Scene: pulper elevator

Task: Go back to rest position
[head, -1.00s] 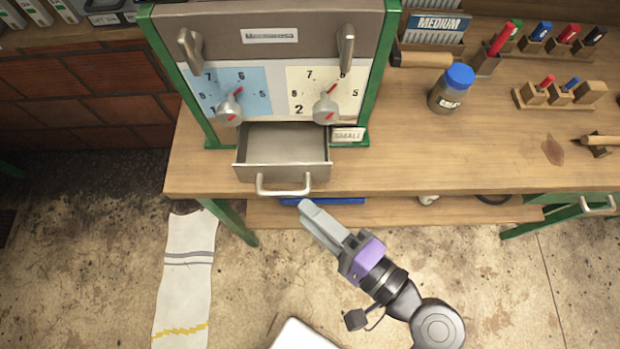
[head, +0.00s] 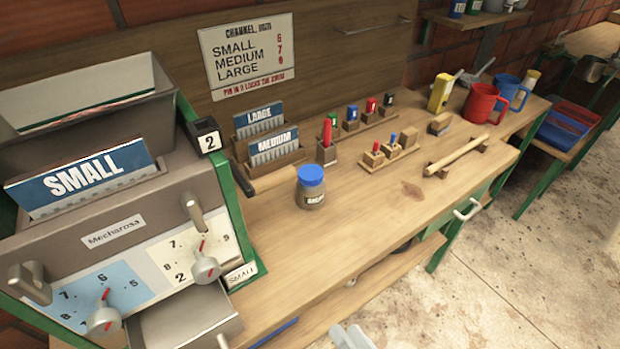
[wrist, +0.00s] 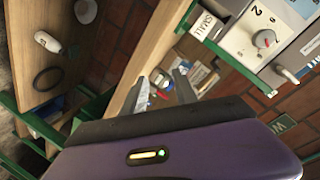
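My gripper (head: 350,337) shows only as grey fingertips at the bottom edge of the head view, in front of the workbench. In the wrist view my gripper (wrist: 162,92) has its two fingers apart, with nothing held between them. The grey Mecharosa machine (head: 95,225) stands on the bench at the left, with two dial knobs and a blue SMALL plate on top. Its metal drawer (head: 185,318) is pulled out and partly cut off by the frame. The rest of my arm is out of the head view.
The wooden bench (head: 340,235) carries a blue-lidded jar (head: 311,187), LARGE and MEDIUM plates, and several markers in holders. A red mug (head: 482,103) and blue mug (head: 508,92) stand at its far end. Open concrete floor (head: 530,260) lies at the right.

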